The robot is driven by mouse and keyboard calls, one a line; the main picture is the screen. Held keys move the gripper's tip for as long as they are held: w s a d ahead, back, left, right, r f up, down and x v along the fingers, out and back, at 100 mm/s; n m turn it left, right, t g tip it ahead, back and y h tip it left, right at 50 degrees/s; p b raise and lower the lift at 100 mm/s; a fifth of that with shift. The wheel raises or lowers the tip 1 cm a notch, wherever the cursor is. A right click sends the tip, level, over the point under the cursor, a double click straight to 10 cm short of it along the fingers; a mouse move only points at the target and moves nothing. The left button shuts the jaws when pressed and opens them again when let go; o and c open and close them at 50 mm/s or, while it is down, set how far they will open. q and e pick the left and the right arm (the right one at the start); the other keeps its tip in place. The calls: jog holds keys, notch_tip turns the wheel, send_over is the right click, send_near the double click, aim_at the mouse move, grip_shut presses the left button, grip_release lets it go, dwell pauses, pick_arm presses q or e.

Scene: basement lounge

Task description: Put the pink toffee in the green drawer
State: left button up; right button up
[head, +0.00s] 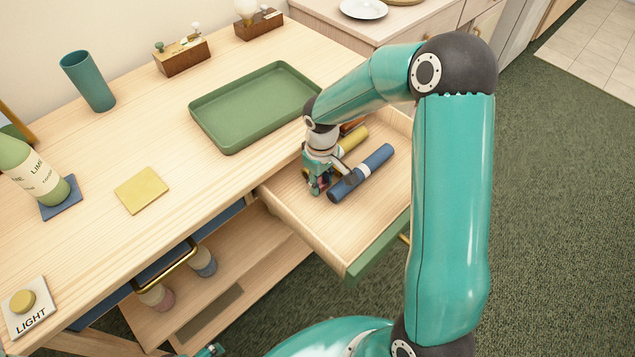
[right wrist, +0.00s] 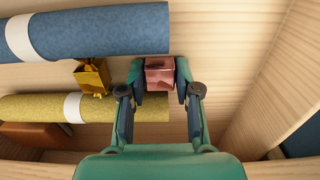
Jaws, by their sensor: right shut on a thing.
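The green-fronted drawer (head: 378,250) is pulled out at the right end of the wooden desk. My right gripper (head: 318,188) is down inside it. In the right wrist view, the right gripper (right wrist: 160,88) is shut on the pink toffee (right wrist: 159,72), a small shiny pink block between the fingertips, low over the drawer floor. I cannot tell whether the toffee touches the floor. In the head view the fingers mostly hide it. A small teal part at the bottom edge looks like the tip of my left gripper (head: 210,350); its fingers are not clear.
Inside the drawer lie a blue roll (head: 362,172), a yellow roll (head: 354,138), a gold wrapped piece (right wrist: 92,76) and a brown item (right wrist: 36,135). A green tray (head: 250,105) stands on the desk beside the drawer. Free drawer floor shows toward the front.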

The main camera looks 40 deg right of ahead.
aim_at(321, 183)
jog(key=shift+f, duration=0.1)
jog(key=o, duration=0.9)
notch_tip(321, 183, up, 12)
jog(key=shift+r+p, duration=0.15)
jog(key=shift+p, duration=0.3)
